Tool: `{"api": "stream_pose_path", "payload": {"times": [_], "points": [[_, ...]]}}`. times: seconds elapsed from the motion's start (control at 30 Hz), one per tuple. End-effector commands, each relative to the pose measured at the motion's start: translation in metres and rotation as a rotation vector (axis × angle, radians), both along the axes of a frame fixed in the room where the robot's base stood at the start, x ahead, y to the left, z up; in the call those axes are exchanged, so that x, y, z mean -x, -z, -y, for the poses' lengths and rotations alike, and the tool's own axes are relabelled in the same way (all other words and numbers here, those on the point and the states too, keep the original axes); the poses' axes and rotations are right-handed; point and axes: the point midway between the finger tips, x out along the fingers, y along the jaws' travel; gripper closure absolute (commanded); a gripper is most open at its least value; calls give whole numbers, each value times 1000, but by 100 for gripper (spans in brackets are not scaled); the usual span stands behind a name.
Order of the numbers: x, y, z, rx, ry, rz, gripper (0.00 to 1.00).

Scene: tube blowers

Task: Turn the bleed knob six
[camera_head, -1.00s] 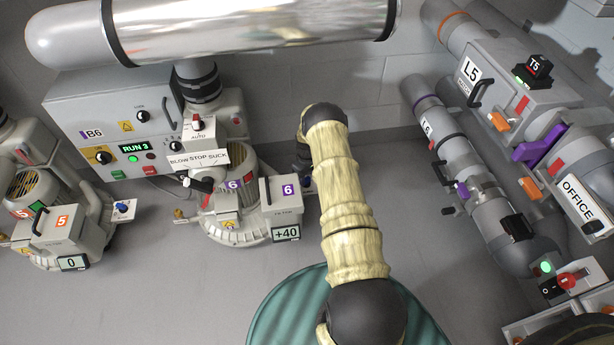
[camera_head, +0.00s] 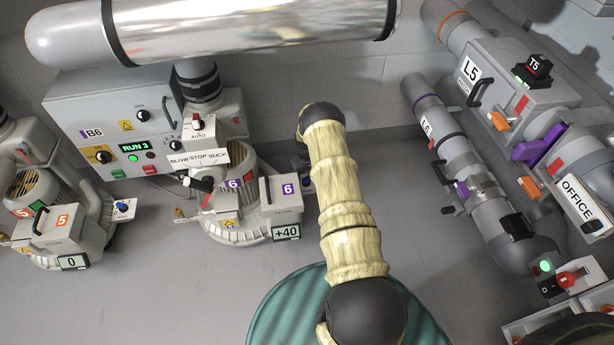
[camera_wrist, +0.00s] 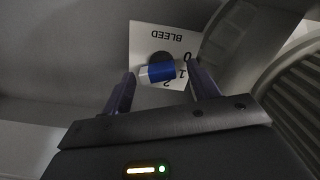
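The blue bleed knob (camera_wrist: 158,72) sits on a white plate (camera_wrist: 147,38) marked BLEED with a number scale, which appears upside down in the wrist view. My gripper (camera_wrist: 160,84) is open, with one finger on each side of the knob. I cannot tell whether either finger touches it. In the head view blower six (camera_head: 238,212), with purple 6 labels and a +40 readout (camera_head: 286,232), stands left of my arm. My gripper is mostly hidden there behind the wrist, at the blower's right side.
Blower five (camera_head: 62,228) stands at the left, its readout at 0. Control box B6 (camera_head: 95,108) shows RUN 3. A large silver pipe (camera_head: 260,32) crosses above. Ducts L5 (camera_head: 500,80) and L6 (camera_head: 455,160) stand right. A green ribbed round surface (camera_head: 280,310) is in front.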

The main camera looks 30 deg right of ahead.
Motion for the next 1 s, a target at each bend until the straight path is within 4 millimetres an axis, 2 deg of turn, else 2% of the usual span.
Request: {"api": "stream_pose_path", "payload": {"times": [0.23, 0.37, 0.57, 0.8, 1.0], "points": [[1, -1, 1, 1, 0, -3, 40], [1, -10, 2, 1, 0, -4, 40], [1, -43, 2, 1, 0, -3, 40], [1, -91, 1, 1, 0, -2, 40], [1, -116, 1, 1, 0, -2, 40]]}}
